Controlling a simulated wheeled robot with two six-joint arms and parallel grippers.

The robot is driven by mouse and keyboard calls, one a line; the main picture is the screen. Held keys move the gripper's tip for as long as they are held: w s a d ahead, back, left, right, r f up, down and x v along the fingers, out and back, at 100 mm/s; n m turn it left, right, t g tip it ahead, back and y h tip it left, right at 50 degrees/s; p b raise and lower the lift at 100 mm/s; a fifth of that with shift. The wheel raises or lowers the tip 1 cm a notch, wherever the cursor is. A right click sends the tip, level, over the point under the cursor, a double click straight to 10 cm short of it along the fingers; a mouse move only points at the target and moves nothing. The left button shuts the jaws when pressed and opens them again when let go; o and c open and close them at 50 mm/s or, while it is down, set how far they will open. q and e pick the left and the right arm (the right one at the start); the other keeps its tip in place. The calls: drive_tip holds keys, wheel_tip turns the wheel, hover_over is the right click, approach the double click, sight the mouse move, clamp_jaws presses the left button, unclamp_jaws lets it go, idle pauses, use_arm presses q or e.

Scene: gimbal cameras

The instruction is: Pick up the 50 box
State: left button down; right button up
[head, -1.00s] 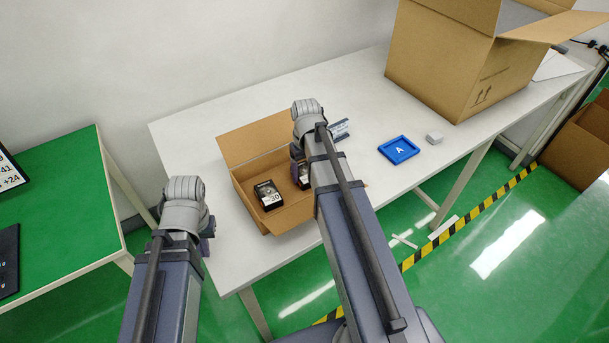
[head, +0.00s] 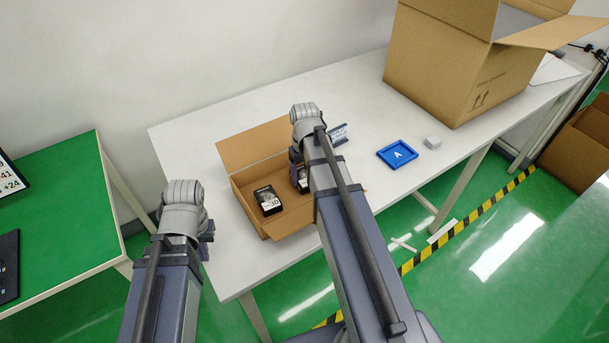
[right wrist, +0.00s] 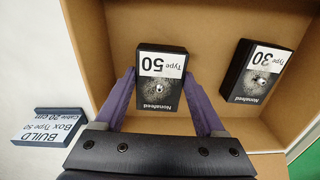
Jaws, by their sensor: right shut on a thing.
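The 50 box (right wrist: 160,85) is a small black box with a white "Type 50" label. It stands inside an open cardboard box (head: 296,222). My right gripper (right wrist: 159,90) has its purple fingers on both sides of the 50 box, shut on it. In the head view the 50 box (head: 303,176) is mostly hidden behind my right arm. A similar box labelled Type 30 (right wrist: 256,76) lies beside it, apart from my fingers; it also shows in the head view (head: 267,201). My left gripper (head: 209,238) is left of the cardboard box, its fingers mostly hidden.
A sign reading "BUILD Box Type 50" (right wrist: 47,127) stands behind the cardboard box. A large open carton (head: 440,65) stands at the table's back right.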

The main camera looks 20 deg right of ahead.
sight(305, 177)
wheel_tip(305, 177, up, 9)
drive_tip(key=p, duration=0.8)
drive_tip(key=shift+r+p, duration=0.15)
drive_tip(key=shift+p, duration=0.2)
